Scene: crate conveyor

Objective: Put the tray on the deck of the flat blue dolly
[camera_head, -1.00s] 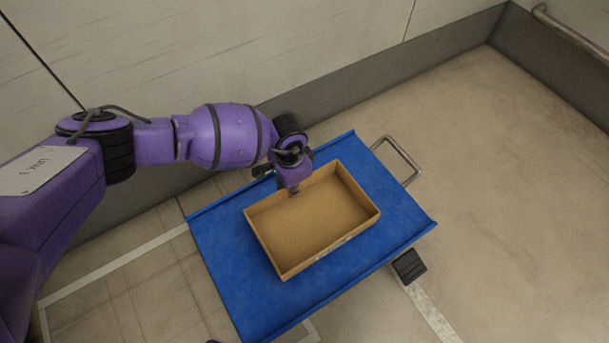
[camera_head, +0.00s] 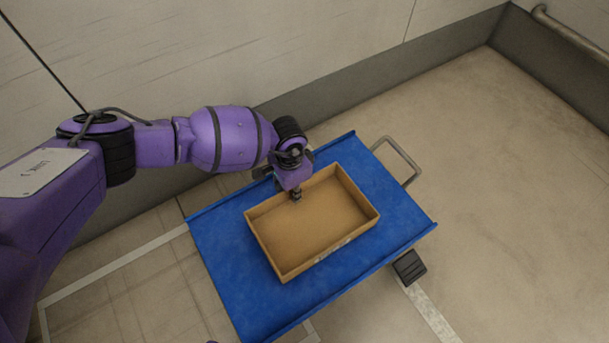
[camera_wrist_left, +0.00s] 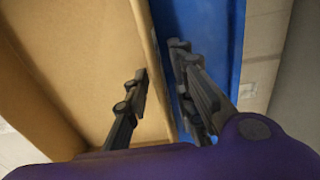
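The tray (camera_head: 262,240) is a shallow, light brown open box, empty inside. It rests flat on the deck of the flat blue dolly (camera_head: 225,285) in the head view, with blue deck showing around it. My left gripper (camera_head: 297,194) is at the tray's far-left wall. In the left wrist view the tray wall (camera_wrist_left: 153,70) passes between the fingers of my left gripper (camera_wrist_left: 160,62). One finger is inside the tray, the other outside over the blue deck (camera_wrist_left: 222,50). The fingers stand apart, with gaps to the wall. My right gripper is not in view.
The dolly has a metal handle (camera_head: 402,160) at its far right and a dark wheel (camera_head: 409,267) at its near right. A wall with a grey skirting (camera_head: 370,85) runs behind it. The floor (camera_head: 510,190) to the right is clear.

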